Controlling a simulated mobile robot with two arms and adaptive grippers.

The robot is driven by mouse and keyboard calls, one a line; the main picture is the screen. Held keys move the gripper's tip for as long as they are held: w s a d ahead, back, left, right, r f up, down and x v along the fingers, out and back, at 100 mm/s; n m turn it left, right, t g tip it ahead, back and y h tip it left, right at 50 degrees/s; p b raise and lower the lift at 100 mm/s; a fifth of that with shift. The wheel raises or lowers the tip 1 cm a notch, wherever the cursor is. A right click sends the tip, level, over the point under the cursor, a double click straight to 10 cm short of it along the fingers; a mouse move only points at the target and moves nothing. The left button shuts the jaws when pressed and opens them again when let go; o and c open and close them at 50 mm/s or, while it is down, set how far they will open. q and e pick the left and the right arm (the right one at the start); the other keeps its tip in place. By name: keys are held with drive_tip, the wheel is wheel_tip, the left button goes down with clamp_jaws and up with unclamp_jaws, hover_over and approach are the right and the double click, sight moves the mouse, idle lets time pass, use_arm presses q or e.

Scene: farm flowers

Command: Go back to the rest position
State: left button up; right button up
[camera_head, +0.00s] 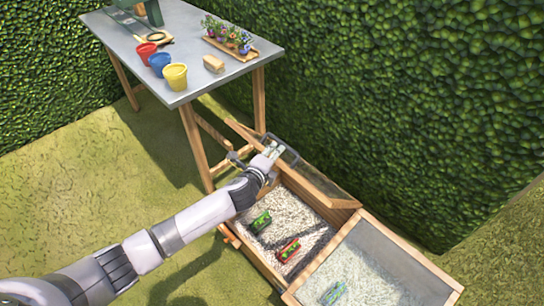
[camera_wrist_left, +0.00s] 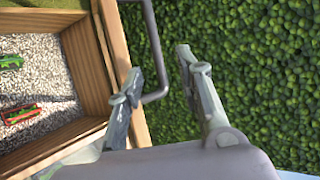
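My left arm reaches in from the lower left in the head view. Its gripper (camera_head: 264,154) is at the raised lid (camera_head: 318,184) of a wooden cold-frame box (camera_head: 262,262). In the left wrist view, the two fingers of the gripper (camera_wrist_left: 160,64) stand apart with nothing clasped between them. A grey bent handle (camera_wrist_left: 153,50) shows close beside the left finger; whether they touch I cannot tell. The right gripper is not in view.
The open box holds gravel, a green item (camera_head: 260,221) and a red-green item (camera_head: 288,250). A second box (camera_head: 385,262) has a clear cover. A table (camera_head: 215,78) with red, blue and yellow pots stands behind. Hedges (camera_head: 420,100) close the back; grass is free at left.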

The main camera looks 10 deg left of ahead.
use_arm(q)
drive_tip(key=shift+s+r, duration=0.2)
drive_tip(key=shift+s, duration=0.2)
drive_tip(key=shift+a, duration=0.1)
drive_tip(key=s+a+f+n+g+y, duration=0.15)
drive_tip(key=s+a+f+n, duration=0.25)
drive_tip(key=s+f, duration=0.45)
drive_tip(key=s+a+f+n+g, duration=0.35)
drive_tip(key=s+f, duration=0.25)
drive_tip(key=f, duration=0.6)
drive_tip(key=s+a+f+n+g+y, duration=0.1)
drive_tip(key=s+a+f+n+g, duration=0.2)
drive_tip(key=s+f, duration=0.6)
drive_tip(key=s+a+f+n+g, duration=0.1)
drive_tip(key=s+f+n, duration=0.2)
drive_tip(key=s, duration=0.7)
drive_tip(key=s+a+f+n+g, duration=0.1)
drive_tip(key=s+f+n, duration=0.2)
drive_tip(key=s+f, duration=0.3)
drive_tip(key=s+a+f+n+g, duration=0.1)
drive_tip(key=s+f, duration=0.4)
drive_tip(key=s, duration=1.1)
drive_tip(key=n+g, duration=0.1)
drive_tip(key=n, duration=0.1)
drive_tip(key=shift+a+n+y, duration=0.3)
drive_tip(key=shift+n+y, duration=0.05)
